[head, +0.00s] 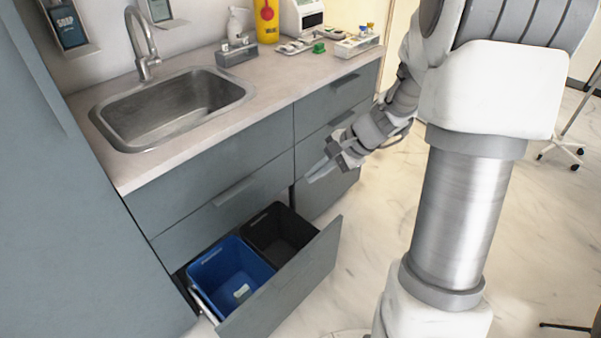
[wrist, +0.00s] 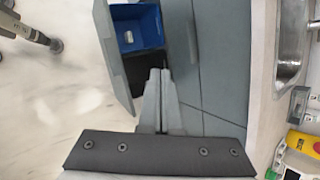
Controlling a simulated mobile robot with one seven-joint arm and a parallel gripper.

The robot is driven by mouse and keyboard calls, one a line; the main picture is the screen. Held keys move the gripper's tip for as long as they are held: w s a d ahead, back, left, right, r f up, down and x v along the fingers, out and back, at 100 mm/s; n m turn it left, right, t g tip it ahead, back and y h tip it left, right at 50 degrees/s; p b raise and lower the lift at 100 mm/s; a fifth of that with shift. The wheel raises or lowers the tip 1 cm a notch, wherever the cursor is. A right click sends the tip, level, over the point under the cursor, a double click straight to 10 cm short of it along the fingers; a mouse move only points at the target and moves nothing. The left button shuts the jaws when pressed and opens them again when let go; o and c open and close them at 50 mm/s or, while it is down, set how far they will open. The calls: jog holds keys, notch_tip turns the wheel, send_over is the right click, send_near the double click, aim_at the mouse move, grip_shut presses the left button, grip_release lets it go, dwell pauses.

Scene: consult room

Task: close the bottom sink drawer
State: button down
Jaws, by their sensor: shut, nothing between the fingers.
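The bottom sink drawer (head: 290,285) is pulled well out from the grey cabinet under the sink. It holds a blue bin (head: 231,272) and a black bin (head: 278,232). My gripper (head: 318,172) is above the drawer's far right end, close to the cabinet fronts, and does not appear to touch the drawer. In the wrist view my gripper (wrist: 159,82) has its fingers together with nothing between them. The drawer front (wrist: 110,50) runs to the left of the fingers there, and the blue bin (wrist: 138,28) shows beyond them.
The counter (head: 268,80) holds a sink (head: 170,105), a yellow container (head: 267,22), a soap bottle (head: 237,25) and small items. Closed drawers (head: 325,140) stand right of the sink cabinet. A tall grey cabinet (head: 60,200) is at left. The floor before the drawer is clear.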

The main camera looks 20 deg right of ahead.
jog(key=d+f+m+t+b, duration=0.15)
jog(key=d+f+m, duration=0.4)
jog(key=f, duration=0.65)
jog(key=d+f+m+t+h+b, duration=0.1)
jog(key=d+f+m+b, duration=0.35)
jog(key=f, duration=0.85)
jog(key=d+f+m+t+b, duration=0.1)
jog(key=d+f+m, duration=0.55)
jog(key=f, duration=0.55)
jog(key=b, duration=0.3)
send_near(325, 238)
jog(key=shift+n, duration=0.35)
jog(key=shift+a+x, duration=0.2)
jog(key=shift+x, duration=2.65)
jog(key=shift+r, duration=0.1)
